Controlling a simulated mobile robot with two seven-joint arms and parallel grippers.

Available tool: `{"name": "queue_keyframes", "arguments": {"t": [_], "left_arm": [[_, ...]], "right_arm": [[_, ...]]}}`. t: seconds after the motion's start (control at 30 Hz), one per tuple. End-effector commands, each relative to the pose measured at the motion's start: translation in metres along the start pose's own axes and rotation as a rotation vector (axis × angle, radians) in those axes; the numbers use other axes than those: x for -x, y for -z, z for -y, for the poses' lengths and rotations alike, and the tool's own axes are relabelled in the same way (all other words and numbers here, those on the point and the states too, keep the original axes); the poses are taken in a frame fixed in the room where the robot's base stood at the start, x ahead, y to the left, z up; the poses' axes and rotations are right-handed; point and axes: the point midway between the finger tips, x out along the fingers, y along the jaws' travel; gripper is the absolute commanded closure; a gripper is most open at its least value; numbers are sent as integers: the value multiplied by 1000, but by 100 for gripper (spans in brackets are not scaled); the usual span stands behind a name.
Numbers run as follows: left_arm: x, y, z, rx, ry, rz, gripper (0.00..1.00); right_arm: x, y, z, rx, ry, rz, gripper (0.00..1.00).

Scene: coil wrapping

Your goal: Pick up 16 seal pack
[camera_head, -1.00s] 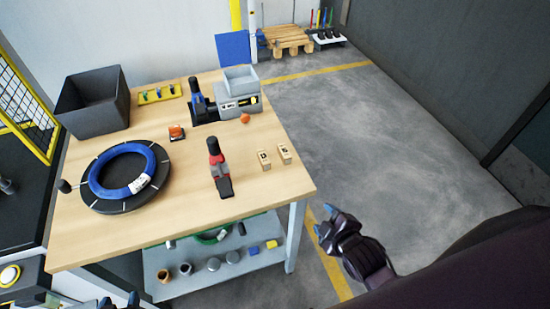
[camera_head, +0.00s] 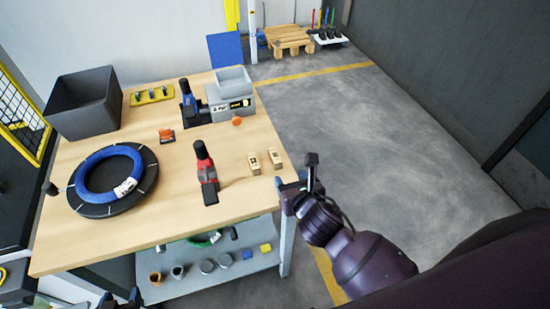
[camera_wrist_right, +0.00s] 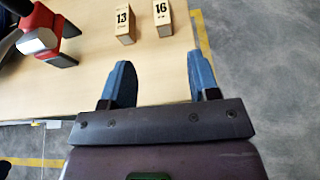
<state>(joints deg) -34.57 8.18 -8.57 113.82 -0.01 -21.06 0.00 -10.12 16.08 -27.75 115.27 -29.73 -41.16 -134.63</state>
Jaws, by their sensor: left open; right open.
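The 16 seal pack (camera_head: 275,158) is a small light wooden block near the right edge of the table. Its printed 16 reads clearly in the right wrist view (camera_wrist_right: 163,17). The 13 pack (camera_head: 254,163) stands just left of it and also shows in the right wrist view (camera_wrist_right: 124,24). My right gripper (camera_head: 291,183) is at the table's right edge, on the near side of the packs. Its blue fingers (camera_wrist_right: 158,80) are open and empty, apart from both packs. My left gripper (camera_head: 121,297) is open at the bottom left, partly cut off by the frame.
A red-and-black tool (camera_head: 206,174) stands left of the packs. A blue coil (camera_head: 88,184) lies on a black disc at the left. A grey machine (camera_head: 229,100), an orange ball (camera_head: 237,121) and a black bin (camera_head: 84,112) are further back. The floor right of the table is clear.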

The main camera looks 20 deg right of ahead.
Motion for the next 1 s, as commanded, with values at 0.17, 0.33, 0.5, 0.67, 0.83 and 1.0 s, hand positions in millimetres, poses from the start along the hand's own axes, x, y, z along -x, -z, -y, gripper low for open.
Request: {"name": "queue_keyframes", "arguments": {"t": [0.17,0.33,0.5,0.67,0.83,1.0], "left_arm": [[-1,0,0,0,0,-2,46],[-2,-1,0,0,0,-2,46],[-3,-1,-1,-1,-1,-5,46],[-3,0,-1,-1,-1,-6,46],[-4,-2,-1,-1,-1,-6,46],[-5,-4,-1,-1,-1,-6,46]], "right_arm": [[-13,-2,-2,46,2,5,45],[-38,-2,-1,44,2,5,45],[-54,-1,-1,43,2,3,45],[-62,-1,0,41,2,5,45],[-84,2,2,39,2,3,45],[-103,2,3,40,2,3,45]]}}
